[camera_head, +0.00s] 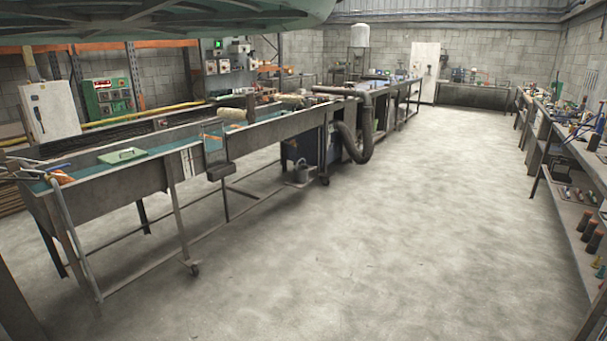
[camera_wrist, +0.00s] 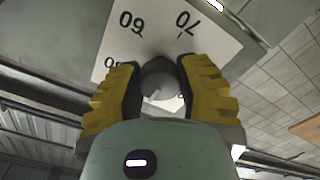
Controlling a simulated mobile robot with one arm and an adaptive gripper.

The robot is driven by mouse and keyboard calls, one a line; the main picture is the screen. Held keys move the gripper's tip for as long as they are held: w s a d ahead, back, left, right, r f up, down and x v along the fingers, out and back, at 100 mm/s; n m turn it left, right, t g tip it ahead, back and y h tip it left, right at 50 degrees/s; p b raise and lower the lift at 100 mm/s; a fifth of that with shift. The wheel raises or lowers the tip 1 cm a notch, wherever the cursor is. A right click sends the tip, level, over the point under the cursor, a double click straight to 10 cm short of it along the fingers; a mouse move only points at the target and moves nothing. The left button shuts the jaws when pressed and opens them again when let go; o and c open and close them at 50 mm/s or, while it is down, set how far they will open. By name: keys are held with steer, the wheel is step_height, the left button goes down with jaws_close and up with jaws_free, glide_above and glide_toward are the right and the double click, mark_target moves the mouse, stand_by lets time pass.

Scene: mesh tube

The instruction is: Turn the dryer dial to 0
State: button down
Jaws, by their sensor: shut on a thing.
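The dryer dial (camera_wrist: 160,84) is a round grey knob in the middle of the wrist view. It sits on a white plate (camera_wrist: 100,36) with black numbers, of which 60 and 70 are clear and another is partly covered. My gripper (camera_wrist: 158,80) has yellow ribbed fingers with black inner pads, one on each side of the dial. It is shut on the dial. The fingers hide parts of the plate and its other numbers. I cannot tell which number the dial points at. My gripper does not show in the head view.
In the head view a long metal trough (camera_head: 110,187) runs along the left, with a thick bent hose (camera_head: 363,140) at its far part. A workbench (camera_head: 560,150) with tools and a lower shelf stands on the right. The concrete floor (camera_head: 380,240) between them is clear.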

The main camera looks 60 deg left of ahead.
steer(key=c, duration=0.5)
jaws_free()
step_height(320, 180, up, 10)
stand_by(0.3)
